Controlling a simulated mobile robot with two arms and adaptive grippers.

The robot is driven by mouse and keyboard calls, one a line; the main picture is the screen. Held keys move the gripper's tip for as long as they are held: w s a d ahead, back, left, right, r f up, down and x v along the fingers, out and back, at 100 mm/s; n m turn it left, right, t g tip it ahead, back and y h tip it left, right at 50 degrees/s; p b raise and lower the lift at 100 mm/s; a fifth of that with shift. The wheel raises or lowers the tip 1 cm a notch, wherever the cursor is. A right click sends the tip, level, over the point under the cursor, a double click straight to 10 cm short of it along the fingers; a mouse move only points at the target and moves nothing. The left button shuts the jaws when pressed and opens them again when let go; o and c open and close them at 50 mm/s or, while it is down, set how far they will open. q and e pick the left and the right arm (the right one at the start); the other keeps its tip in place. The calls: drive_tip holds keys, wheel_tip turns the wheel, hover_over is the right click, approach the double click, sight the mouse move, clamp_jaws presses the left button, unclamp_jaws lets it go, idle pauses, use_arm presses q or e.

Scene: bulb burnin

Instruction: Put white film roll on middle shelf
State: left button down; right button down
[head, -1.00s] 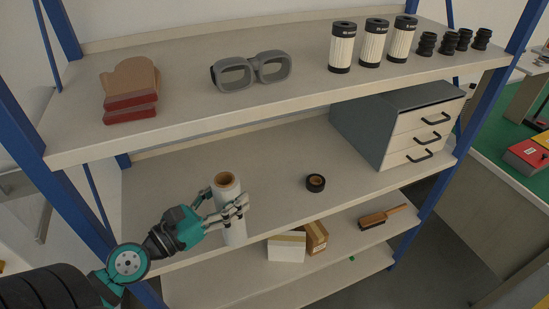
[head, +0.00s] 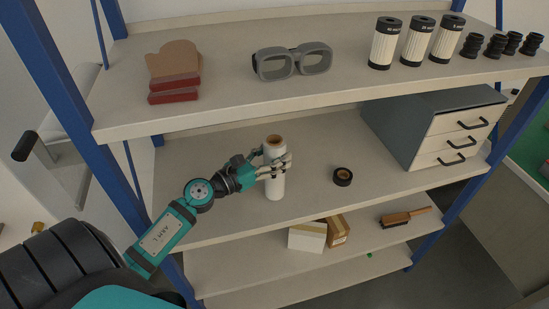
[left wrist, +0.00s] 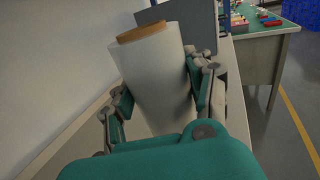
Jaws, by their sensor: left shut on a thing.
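The white film roll (head: 275,184) stands upright at the middle shelf (head: 215,205), with its brown core showing on top. In the left wrist view the roll (left wrist: 155,75) sits between the fingers of the left gripper (left wrist: 160,95). The roll's lower end appears at the shelf surface; I cannot tell whether it touches. My right gripper is not in view.
A black tape roll (head: 342,177) lies right of the film roll, and a grey drawer cabinet (head: 400,133) stands further right. Boxes (head: 307,237) and a brush (head: 405,217) are on the shelf below. The middle shelf is clear between roll and tape.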

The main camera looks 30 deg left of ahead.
use_arm(q)
drive_tip(key=shift+s, duration=0.1)
drive_tip(key=shift+f, duration=0.2)
drive_tip(key=c, duration=0.5)
unclamp_jaws()
